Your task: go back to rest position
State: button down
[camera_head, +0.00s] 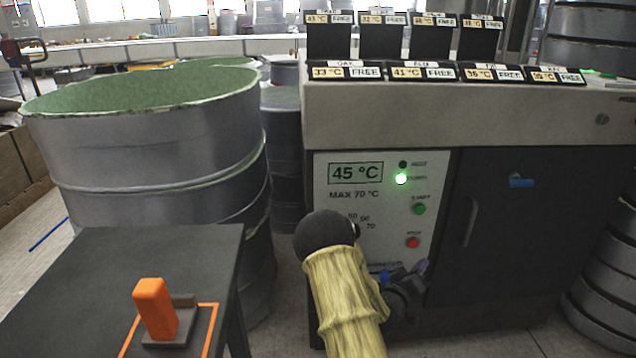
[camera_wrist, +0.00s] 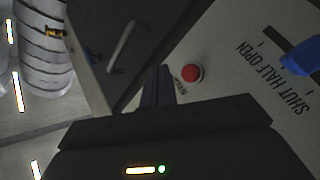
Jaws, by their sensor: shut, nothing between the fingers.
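My gripper (camera_head: 417,271) is low in front of the machine's white control panel (camera_head: 343,199), near its lower right edge. In the wrist view my gripper (camera_wrist: 160,75) shows as dark fingers held together, with nothing seen between them. The red button (camera_wrist: 191,74) is just to the right of the fingers; in the head view the red button (camera_head: 413,242) is above my gripper. A blue handle (camera_wrist: 302,57) lies beside "SHUT HALF OPEN" lettering. The panel display reads 45 °C and a green lamp (camera_head: 401,179) is lit.
A dark table (camera_head: 80,290) with an orange block (camera_head: 155,308) is at the lower left. A large grey drum (camera_head: 150,150) stands behind it. A dark cabinet door (camera_head: 505,220) with a handle is right of the panel. Stacked drums (camera_head: 606,270) stand at the right edge.

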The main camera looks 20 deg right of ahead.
jog(key=s+a+r+g+y+p, duration=0.1)
jog(key=a+r+y+p, duration=0.1)
jog(key=a+y, duration=0.65)
jog(key=s+a+r+g+y+p, duration=0.15)
jog(key=a+y, duration=0.25)
jog(key=a, duration=0.9)
jog(key=s+a+r+n+g+y+p, duration=0.1)
jog(key=s+a+r, duration=0.15)
jog(key=s, duration=0.25)
jog(key=s+a+r+g+y, duration=0.1)
jog(key=s+a+r+g, duration=0.1)
jog(key=s+a, duration=0.25)
jog(key=s+a+r+n+g+y+p, duration=0.1)
jog(key=s+a+r+y, duration=0.15)
jog(key=s, duration=0.35)
notch_tip(320, 180, up, 38)
jog(key=p, duration=3.8)
jog(key=shift+s+a+f+h, duration=0.2)
jog(key=shift+a+f+h, duration=0.05)
jog(key=shift+a+h, duration=0.2)
jog(key=shift+g, duration=0.25)
